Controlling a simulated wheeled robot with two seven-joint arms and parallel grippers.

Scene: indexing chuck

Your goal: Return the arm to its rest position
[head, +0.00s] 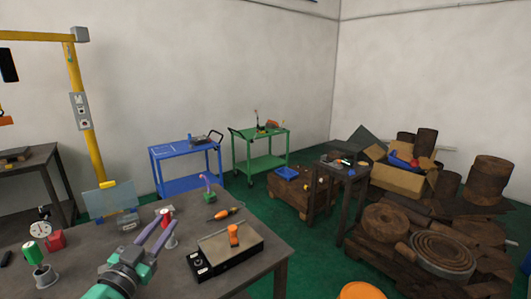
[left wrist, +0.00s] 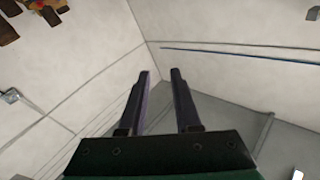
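My left gripper (head: 171,224) reaches in from the bottom left of the head view, above the near workbench (head: 262,278). Its two long fingers are apart with nothing between them. In the left wrist view the open fingers (left wrist: 160,72) point toward bare walls and a corner, with no object near the tips. A black box with a metal plate and an orange knob (head: 233,235) lies on the bench, right of the gripper and apart from it. My right gripper is in neither view.
A blue cart (head: 186,166) and a green cart (head: 262,163) stand behind. Pallets with coiled material (head: 443,252) fill the right.

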